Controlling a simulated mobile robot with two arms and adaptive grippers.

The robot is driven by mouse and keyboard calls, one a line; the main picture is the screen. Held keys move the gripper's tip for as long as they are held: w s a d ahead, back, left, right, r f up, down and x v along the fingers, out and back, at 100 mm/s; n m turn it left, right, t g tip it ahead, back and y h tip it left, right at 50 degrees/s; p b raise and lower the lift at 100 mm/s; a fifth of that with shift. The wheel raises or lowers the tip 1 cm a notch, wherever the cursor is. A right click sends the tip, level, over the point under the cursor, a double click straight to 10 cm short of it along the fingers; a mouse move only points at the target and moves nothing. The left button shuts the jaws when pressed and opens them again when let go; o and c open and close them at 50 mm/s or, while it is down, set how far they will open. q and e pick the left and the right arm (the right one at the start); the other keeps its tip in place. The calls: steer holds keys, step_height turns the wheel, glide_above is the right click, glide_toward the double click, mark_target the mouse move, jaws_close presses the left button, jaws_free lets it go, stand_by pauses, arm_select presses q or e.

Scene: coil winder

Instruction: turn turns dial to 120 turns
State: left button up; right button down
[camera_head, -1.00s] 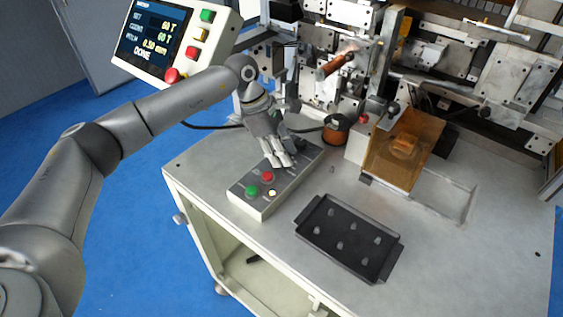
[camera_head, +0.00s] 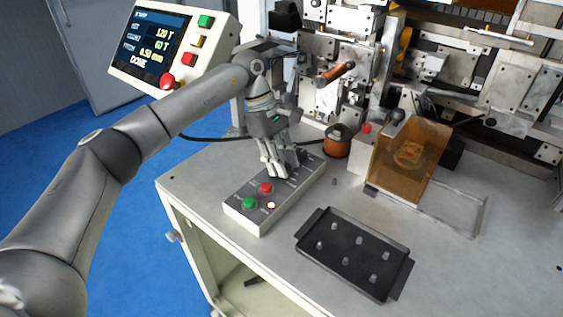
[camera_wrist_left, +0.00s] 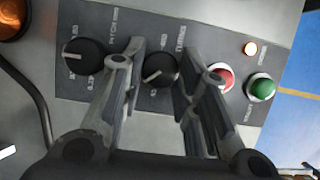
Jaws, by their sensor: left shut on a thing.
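The control box (camera_head: 245,215) lies on the table with a green button, a red button and a small lamp at its near end. My left gripper (camera_head: 277,172) reaches down onto its top, and its fingers hide the dials in the head view. In the left wrist view the black turns dial (camera_wrist_left: 161,71) sits between the fingers of my left gripper (camera_wrist_left: 158,52), which is shut on it. Its white pointer mark aims toward the lower left. The display (camera_head: 153,42) reads 120 T on its top line, 60 T for the count, 0.50 mm pitch, and DONE.
A second black dial (camera_wrist_left: 84,59) is beside the left finger; the red button (camera_wrist_left: 222,77) is close to the right finger. A black tray (camera_head: 355,254) with pegs, an amber guard (camera_head: 409,160) and a copper wire spool (camera_head: 337,141) stand nearby.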

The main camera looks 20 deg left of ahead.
arm_select(q)
steer(key=o, duration=1)
steer(key=v, duration=1.2)
steer(key=shift+d+r, duration=0.1)
